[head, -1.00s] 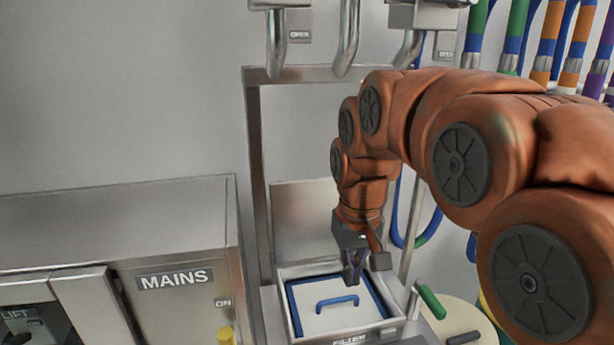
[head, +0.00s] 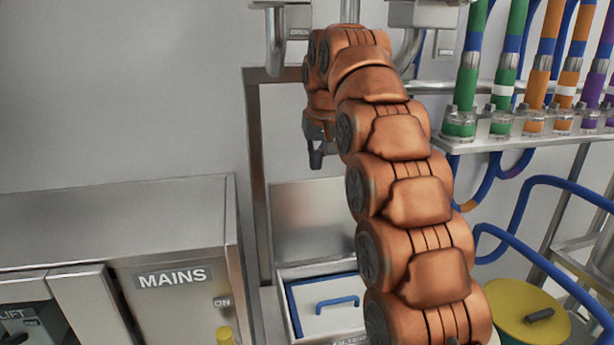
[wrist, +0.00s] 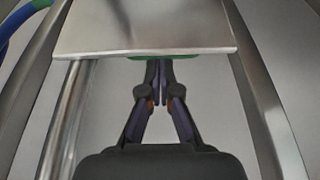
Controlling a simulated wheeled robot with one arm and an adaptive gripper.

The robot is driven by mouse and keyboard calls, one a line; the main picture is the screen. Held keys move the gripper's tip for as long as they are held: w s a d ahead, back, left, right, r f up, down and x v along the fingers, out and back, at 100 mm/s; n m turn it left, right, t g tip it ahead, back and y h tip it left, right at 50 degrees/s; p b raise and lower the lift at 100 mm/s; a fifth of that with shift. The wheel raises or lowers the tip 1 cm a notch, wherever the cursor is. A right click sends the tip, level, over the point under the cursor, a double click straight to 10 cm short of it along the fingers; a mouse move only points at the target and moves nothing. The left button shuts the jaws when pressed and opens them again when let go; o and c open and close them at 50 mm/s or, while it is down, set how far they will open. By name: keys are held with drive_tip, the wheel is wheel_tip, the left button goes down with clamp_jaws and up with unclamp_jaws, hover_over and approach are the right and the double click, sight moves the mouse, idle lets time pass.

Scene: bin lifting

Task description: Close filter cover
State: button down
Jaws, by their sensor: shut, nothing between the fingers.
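The filter box (head: 288,322) stands low in the middle of the head view, with a blue-edged white panel (head: 325,317) and a blue handle (head: 338,301) inside. An upright metal panel (head: 308,222) behind it looks like its raised cover. My arm hides the right side of both. My gripper (head: 315,163) is above and apart from the box, in front of the wall and frame. In the wrist view my gripper (wrist: 160,68) is shut and empty. Its tips show by the near edge of a metal plate (wrist: 145,28) with a green part below; I cannot tell whether they touch.
A metal cabinet marked MAINS (head: 175,278) stands at the left. Metal pipes (head: 276,40) hang above. A rack with coloured hoses (head: 530,138) and a yellow round lid (head: 527,312) are at the right. The wall at the upper left is clear.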

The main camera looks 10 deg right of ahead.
drive_tip(key=w+f+t+p, duration=0.1)
drive_tip(key=w+f, duration=0.7)
drive_tip(key=w, duration=0.1)
drive_tip(key=shift+p, duration=0.35)
idle(0.7)
drive_tip(key=shift+w, duration=0.1)
drive_tip(key=shift+d+b, duration=0.1)
drive_tip(key=shift+b, duration=0.2)
